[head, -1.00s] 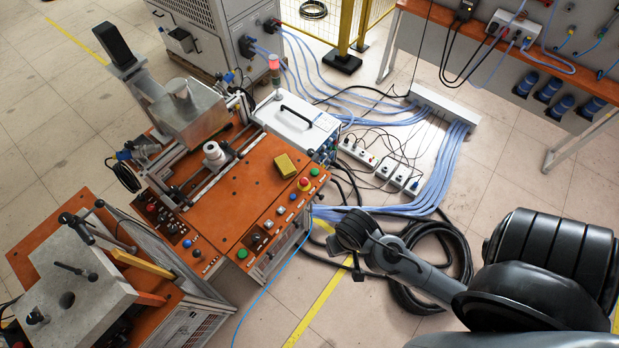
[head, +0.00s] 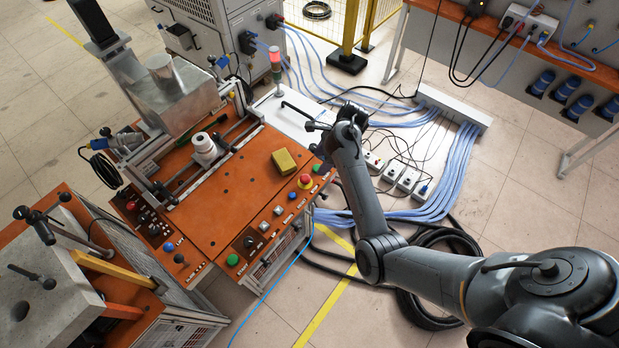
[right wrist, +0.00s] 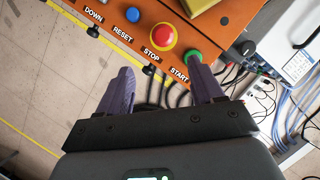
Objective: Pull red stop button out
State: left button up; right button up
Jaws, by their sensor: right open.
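The red stop button (head: 305,179) sits on a yellow ring near the front right corner of the orange machine panel, beside a green start button (head: 317,168). In the right wrist view the red button (right wrist: 162,36) shows above the "STOP" label, with the green button (right wrist: 192,58) to its lower right. My right gripper (head: 318,124) is held near the panel's right end, apart from the button. Its two purple fingers (right wrist: 158,85) are spread with nothing between them, and the button lies beyond their tips. Whether the button is pushed in cannot be told. My left gripper is not in view.
A yellow block (head: 284,161) lies on the panel behind the stop button. A white box with a black handle (head: 300,113) and a signal lamp stand behind the panel. Cables and power strips (head: 408,179) cover the floor at the right.

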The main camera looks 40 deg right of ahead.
aim_at(306, 178)
jog(key=x, duration=0.3)
jog(key=b+x, duration=0.1)
jog(key=x, duration=0.3)
jog(key=w+x, duration=0.1)
jog(key=x, duration=0.2)
jog(key=shift+a, duration=0.15)
grip_shut()
